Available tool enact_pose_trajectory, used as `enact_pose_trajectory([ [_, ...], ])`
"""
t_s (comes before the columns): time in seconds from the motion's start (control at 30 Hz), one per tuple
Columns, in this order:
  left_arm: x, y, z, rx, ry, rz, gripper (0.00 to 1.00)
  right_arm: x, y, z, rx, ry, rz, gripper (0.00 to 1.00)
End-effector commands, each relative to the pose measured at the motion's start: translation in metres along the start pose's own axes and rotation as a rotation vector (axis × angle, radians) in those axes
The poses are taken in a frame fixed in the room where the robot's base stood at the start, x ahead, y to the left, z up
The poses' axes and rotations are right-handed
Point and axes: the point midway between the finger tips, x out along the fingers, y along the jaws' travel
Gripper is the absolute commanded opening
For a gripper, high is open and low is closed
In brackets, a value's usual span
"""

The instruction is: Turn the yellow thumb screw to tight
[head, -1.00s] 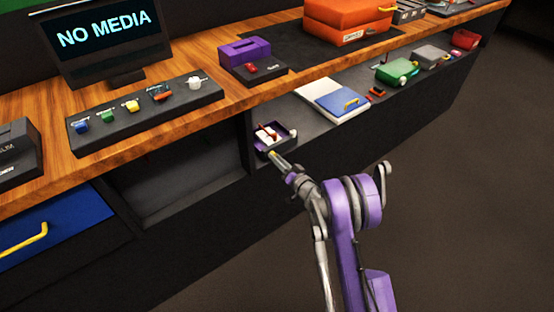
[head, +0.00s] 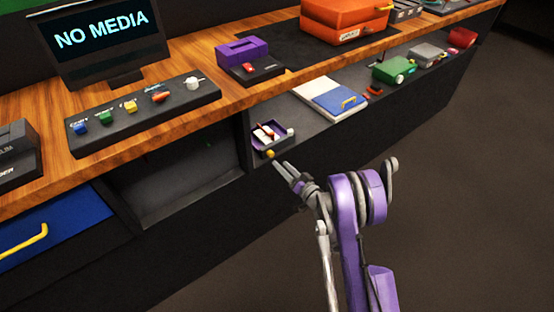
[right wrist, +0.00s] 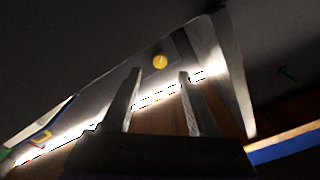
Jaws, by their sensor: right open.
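The yellow thumb screw (head: 270,154) is a small round knob on the front of a small dark unit (head: 257,145) on the lower shelf. It also shows in the right wrist view as a yellow disc (right wrist: 160,61) just beyond the fingertips, between their lines. My right gripper (head: 281,166) is open and empty, just in front of and slightly below the screw, apparently apart from it. In the right wrist view its two fingers (right wrist: 160,76) stand spread. How tight the screw is cannot be told. My left gripper is not in view.
The unit holds white and red parts, with a pale knob (head: 291,132) at its right. A white and blue case (head: 340,98) lies farther right on the shelf. An empty dark bay (head: 180,180) is on the left. The wooden counter (head: 185,127) overhangs the shelf; the floor in front is clear.

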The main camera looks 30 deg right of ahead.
Motion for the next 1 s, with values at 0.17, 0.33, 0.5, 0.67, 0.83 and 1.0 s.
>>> enact_pose_trajectory([
  [0.17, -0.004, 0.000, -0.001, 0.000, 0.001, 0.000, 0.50, -0.034, 0.000, -0.001, 0.000, 0.001, 0.001, 0.59],
  [0.33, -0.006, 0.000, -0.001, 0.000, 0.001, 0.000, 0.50, -0.050, 0.000, 0.000, 0.001, 0.000, 0.001, 0.59],
  [0.5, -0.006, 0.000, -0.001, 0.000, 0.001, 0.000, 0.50, -0.054, 0.000, 0.000, 0.001, 0.000, -0.001, 0.59],
  [0.67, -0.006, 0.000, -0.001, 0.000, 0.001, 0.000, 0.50, -0.053, 0.000, 0.000, 0.001, 0.000, 0.000, 0.59],
  [0.83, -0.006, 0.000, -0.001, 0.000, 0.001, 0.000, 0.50, -0.053, 0.000, 0.000, 0.001, 0.000, 0.000, 0.59],
  [1.0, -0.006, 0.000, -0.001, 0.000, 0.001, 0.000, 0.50, -0.052, -0.002, -0.003, -0.004, 0.005, 0.006, 0.59],
])
